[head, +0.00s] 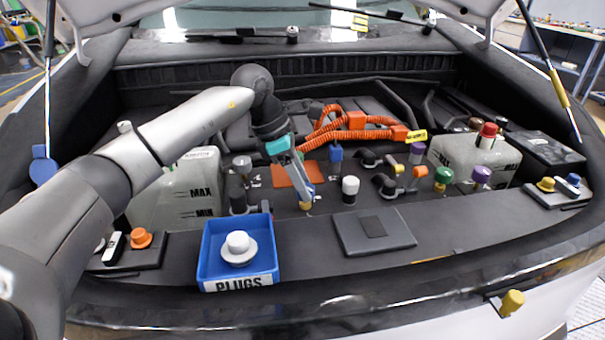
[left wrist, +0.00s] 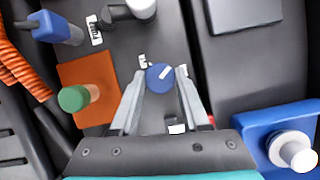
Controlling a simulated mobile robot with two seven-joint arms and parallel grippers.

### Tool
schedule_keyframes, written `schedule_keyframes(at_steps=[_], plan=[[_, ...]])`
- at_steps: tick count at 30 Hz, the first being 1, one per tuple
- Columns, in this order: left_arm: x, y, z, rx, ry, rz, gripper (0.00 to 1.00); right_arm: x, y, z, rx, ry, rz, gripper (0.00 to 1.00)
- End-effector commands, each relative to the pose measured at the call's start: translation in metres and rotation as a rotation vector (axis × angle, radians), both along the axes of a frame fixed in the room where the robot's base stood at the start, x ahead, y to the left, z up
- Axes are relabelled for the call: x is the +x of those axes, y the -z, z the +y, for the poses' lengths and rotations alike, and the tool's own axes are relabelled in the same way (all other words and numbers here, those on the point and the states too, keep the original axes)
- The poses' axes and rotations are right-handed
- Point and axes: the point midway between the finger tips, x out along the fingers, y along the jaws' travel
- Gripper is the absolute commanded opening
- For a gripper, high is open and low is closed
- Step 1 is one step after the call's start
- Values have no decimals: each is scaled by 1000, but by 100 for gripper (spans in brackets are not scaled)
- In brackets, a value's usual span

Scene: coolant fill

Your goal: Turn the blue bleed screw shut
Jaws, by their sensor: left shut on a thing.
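My left gripper (head: 306,196) reaches down from the left into the engine bay, its tips low beside the orange plate. In the left wrist view its two fingers (left wrist: 160,80) stand on either side of the round blue bleed screw (left wrist: 160,77) and are shut on it. A white mark shows beside the screw's far edge, and another white label lies between the fingers. In the head view the fingers mostly hide the screw. My right gripper is in neither view.
An orange plate (left wrist: 75,75) with a green-capped post (left wrist: 75,98) is left of the fingers. A blue plugs tray (head: 213,262) holding a white cap (head: 238,243) stands at the front. A dark flat pad (head: 395,240) lies to the right. Orange hoses (head: 330,125) run behind.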

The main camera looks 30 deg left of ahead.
Motion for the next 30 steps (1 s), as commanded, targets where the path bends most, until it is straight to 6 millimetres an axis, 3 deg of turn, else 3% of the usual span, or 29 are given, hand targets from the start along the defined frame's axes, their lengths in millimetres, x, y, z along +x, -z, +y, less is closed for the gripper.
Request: schedule_keyframes(at_steps=[6, 15, 30], plan=[[2, -3, 0, -2, 202, -1, 0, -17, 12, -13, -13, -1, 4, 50], [4, -2, 0, -1, 448, -3, 0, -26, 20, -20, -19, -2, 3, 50], [4, -1, 0, 1, 643, -3, 0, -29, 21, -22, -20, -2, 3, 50]])
